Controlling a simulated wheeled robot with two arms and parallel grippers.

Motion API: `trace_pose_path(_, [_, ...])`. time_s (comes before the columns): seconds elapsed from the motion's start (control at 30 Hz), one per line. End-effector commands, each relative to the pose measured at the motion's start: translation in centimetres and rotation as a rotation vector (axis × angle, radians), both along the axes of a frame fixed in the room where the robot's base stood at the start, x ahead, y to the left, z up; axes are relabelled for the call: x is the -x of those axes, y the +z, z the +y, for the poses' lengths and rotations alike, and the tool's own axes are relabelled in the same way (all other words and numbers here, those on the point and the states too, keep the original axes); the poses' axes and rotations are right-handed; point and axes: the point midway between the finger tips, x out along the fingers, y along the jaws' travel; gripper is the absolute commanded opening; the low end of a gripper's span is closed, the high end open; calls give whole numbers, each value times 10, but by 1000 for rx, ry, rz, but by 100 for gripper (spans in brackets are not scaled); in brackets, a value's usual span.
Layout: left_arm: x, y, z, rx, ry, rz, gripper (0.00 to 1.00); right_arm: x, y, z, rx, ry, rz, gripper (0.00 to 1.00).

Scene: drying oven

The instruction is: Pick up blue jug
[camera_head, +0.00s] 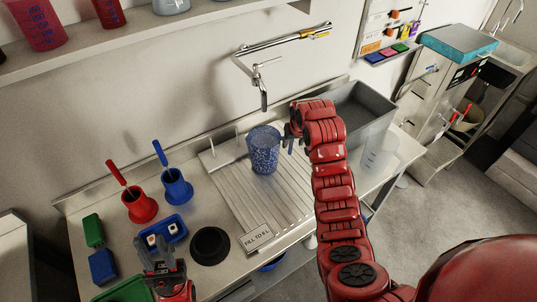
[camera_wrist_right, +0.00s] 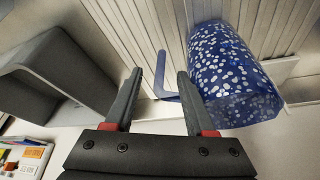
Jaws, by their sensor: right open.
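The blue speckled jug (camera_head: 264,150) stands on the ribbed drainboard in the head view. In the right wrist view the jug (camera_wrist_right: 232,75) lies just right of the right finger, with its blue handle (camera_wrist_right: 160,75) between the two fingers. My right gripper (camera_wrist_right: 158,80) is open; I cannot tell how deep the handle sits between the fingers. In the head view my right gripper (camera_head: 292,138) is beside the jug's right side, partly hidden by its wrist. My left gripper (camera_head: 162,254) is low at the left front, over the counter; its jaw gap is unclear.
A grey sink basin (camera_head: 358,112) lies right of the drainboard (camera_head: 245,195), with a clear jug (camera_head: 380,152) near it. A tap (camera_head: 263,92) hangs behind. Red (camera_head: 139,207) and blue (camera_head: 176,190) containers, a black round piece (camera_head: 210,246) and a "FILL TO 5 L" sign (camera_head: 257,238) stand left and front.

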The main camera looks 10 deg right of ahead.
Motion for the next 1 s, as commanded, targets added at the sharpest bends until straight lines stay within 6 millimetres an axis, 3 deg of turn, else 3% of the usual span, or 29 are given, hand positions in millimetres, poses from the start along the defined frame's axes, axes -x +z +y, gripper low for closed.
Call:
trace_pose_path(0.27, [0,-14,0,0,0,0,32,-14,-40,2,-1,2,2,55])
trace_pose_path(0.53, [0,-13,0,0,0,0,32,-16,-42,1,-1,1,0,55])
trace_pose_path(0.83, [0,-13,0,0,0,0,32,-16,-42,1,-1,1,0,3])
trace_pose_path(1.0, [0,-13,0,0,0,0,32,-16,-42,1,-1,0,0,0])
